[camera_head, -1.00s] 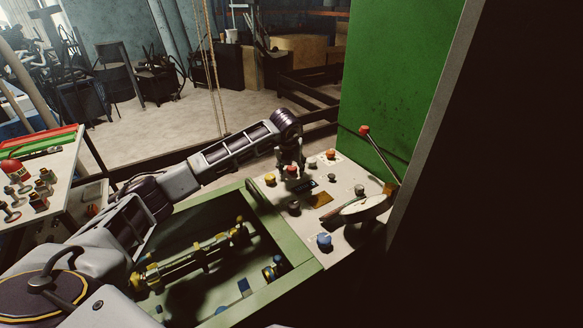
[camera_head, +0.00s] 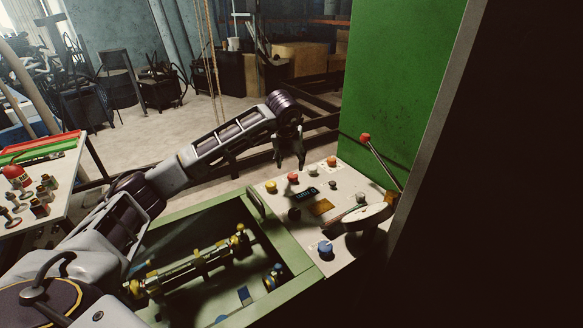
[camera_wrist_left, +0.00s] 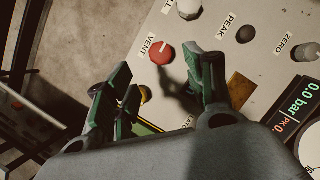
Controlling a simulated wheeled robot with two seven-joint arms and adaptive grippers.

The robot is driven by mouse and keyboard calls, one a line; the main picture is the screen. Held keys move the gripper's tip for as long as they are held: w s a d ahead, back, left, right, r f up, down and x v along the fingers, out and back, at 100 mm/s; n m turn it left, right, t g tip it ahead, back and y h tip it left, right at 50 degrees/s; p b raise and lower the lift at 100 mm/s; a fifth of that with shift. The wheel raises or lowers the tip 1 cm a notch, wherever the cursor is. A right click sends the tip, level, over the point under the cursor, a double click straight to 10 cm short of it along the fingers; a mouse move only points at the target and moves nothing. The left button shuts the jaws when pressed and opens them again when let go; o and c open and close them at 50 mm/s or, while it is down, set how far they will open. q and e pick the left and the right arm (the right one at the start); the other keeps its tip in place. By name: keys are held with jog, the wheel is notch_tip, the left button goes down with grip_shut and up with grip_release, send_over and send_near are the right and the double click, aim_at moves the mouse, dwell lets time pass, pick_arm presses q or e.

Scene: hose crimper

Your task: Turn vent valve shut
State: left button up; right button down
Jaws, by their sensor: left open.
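The vent valve is a red knob (camera_wrist_left: 162,53) with a white pointer line, beside the printed word VENT in the left wrist view. My left gripper (camera_wrist_left: 160,88) is open and empty, its dark green fingertips just short of the red knob and apart from it. In the head view my left gripper (camera_head: 290,164) hangs over the back left of the control panel (camera_head: 345,225). A red knob (camera_head: 293,177) sits just below it there; I cannot tell for certain that it is the same knob.
A dark knob (camera_wrist_left: 245,34) marked PEAK and a display (camera_wrist_left: 294,108) reading 0.0 bar lie nearby. A green cabinet (camera_head: 400,85) stands behind right.

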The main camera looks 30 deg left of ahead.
pick_arm(q)
jog(key=shift+v, duration=1.6)
jog(key=shift+s+f, duration=0.1)
jog(key=shift+f, duration=0.05)
